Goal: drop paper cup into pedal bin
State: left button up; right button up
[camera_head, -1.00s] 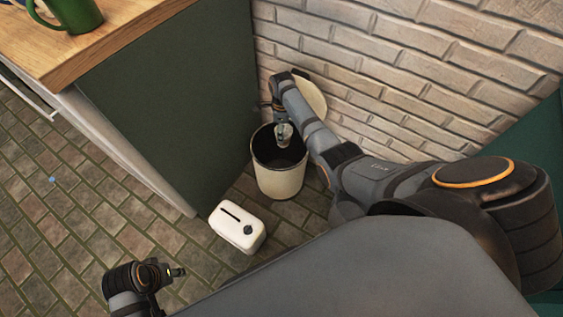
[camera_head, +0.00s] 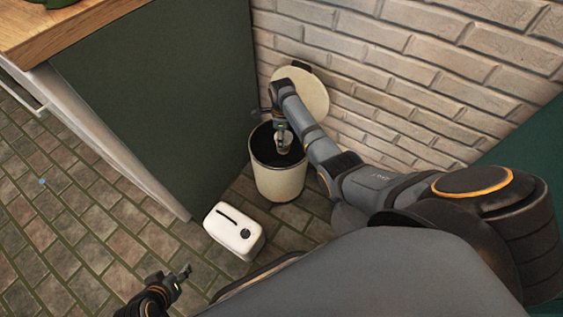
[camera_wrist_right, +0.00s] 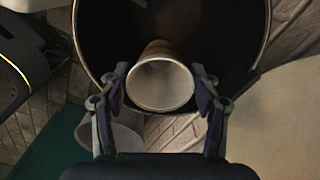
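The paper cup (camera_wrist_right: 160,84) is between the fingers of my right gripper (camera_wrist_right: 161,88), which meet its sides in the right wrist view. Its open mouth faces the wrist camera. In the head view the cup (camera_head: 284,143) hangs below my right gripper (camera_head: 280,130), within the mouth of the pedal bin. The pedal bin (camera_head: 278,182) is a cream cylinder with a dark inside, and its round lid (camera_head: 312,95) stands open against the wall. The bin's rim (camera_wrist_right: 264,40) surrounds the cup in the wrist view. My left gripper (camera_head: 183,274) is low and empty; its finger gap is unclear.
A white box-like appliance (camera_head: 234,231) with a dark slot stands on the tiled floor in front of the bin. A dark green cabinet side (camera_head: 160,100) is left of the bin, and a brick wall (camera_head: 420,80) is behind it.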

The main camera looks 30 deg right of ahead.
jog(key=o, duration=0.4)
jog(key=shift+r, duration=0.1)
notch_tip(320, 180, up, 12)
dwell(0.3)
dwell(0.5)
